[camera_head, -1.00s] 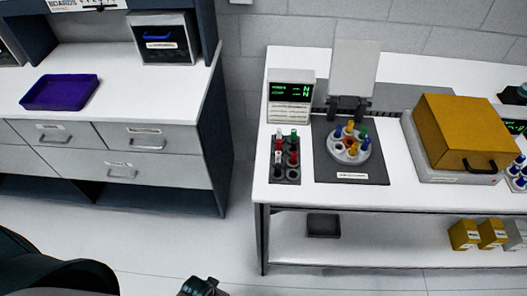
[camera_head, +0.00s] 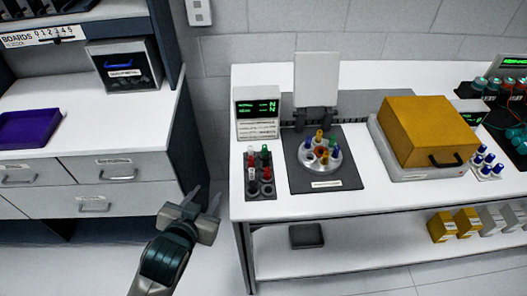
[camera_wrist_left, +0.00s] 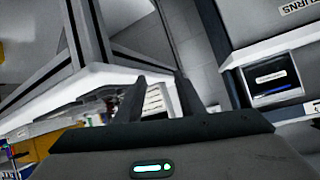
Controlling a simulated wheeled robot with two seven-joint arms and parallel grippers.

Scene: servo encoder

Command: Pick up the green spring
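Small coloured cylindrical pieces stand in a dark rack (camera_head: 249,193) and on a round grey carousel (camera_head: 320,167) on the right bench. A green piece (camera_head: 265,151) stands at the back right of the rack, near red and white ones. Another green piece shows at the carousel's right side, among blue and yellow ones. They are too small to tell which is a spring. My left gripper (camera_head: 206,195) is open and empty, left of the bench's front corner and apart from the rack. Its two spread fingers also show in the left wrist view (camera_wrist_left: 158,98). My right gripper is out of view.
A display box (camera_head: 257,112) stands behind the rack, and an upright panel (camera_head: 316,80) behind the carousel. A yellow box (camera_head: 428,131) stands to the right. A cabinet with a purple tray (camera_head: 28,128) is at left. A floor gap separates cabinet and bench.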

